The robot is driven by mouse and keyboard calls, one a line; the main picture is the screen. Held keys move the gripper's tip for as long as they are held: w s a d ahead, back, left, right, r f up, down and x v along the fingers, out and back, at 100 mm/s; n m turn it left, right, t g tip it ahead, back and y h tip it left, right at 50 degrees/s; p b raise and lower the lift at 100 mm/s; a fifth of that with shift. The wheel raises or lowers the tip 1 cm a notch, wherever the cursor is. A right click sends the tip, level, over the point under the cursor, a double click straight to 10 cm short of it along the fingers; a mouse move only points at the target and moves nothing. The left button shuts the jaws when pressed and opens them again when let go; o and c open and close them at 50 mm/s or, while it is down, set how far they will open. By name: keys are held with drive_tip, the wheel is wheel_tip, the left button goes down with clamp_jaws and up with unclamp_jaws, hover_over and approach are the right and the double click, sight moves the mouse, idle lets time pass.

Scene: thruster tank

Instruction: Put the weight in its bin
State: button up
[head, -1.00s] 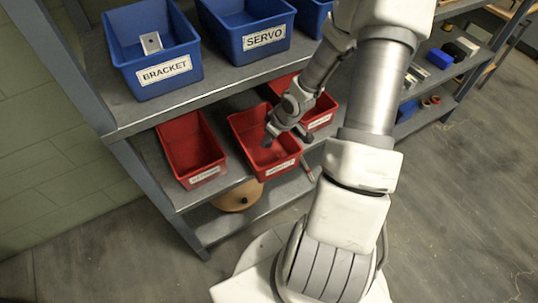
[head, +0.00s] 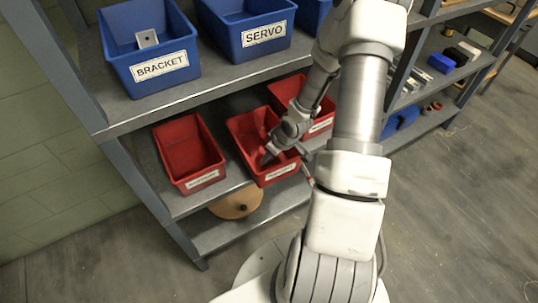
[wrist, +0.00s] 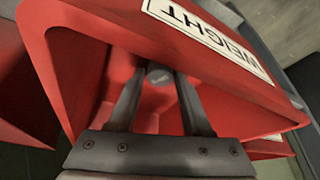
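The weight (wrist: 158,75) shows in the wrist view as a small grey round piece between my fingertips. My gripper (wrist: 160,78) is shut on it, with the fingers held apart by its width. The fingers reach into a red bin (wrist: 252,118) whose label (wrist: 215,35) reads WEIGHT. In the head view this is the middle red bin (head: 277,175) on the lower shelf, and my gripper (head: 265,160) points down inside it. The weight cannot be made out in the head view.
Another red bin (head: 200,179) stands to the left, and a third (head: 322,126) to the right, partly behind my arm. Blue bins labelled BRACKET (head: 158,82) and SERVO (head: 262,45) stand on the shelf above. A round tan object (head: 236,205) sits underneath.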

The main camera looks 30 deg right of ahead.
drive_tip(key=shift+o, duration=1.3)
drive_tip(key=shift+r, duration=0.1)
drive_tip(key=shift+r+p, duration=0.35)
drive_tip(key=shift+r, duration=0.05)
drive_tip(key=p+v, duration=0.6)
drive_tip(key=v, duration=0.5)
drive_tip(key=shift+s, duration=0.2)
drive_tip(key=shift+r, duration=0.15)
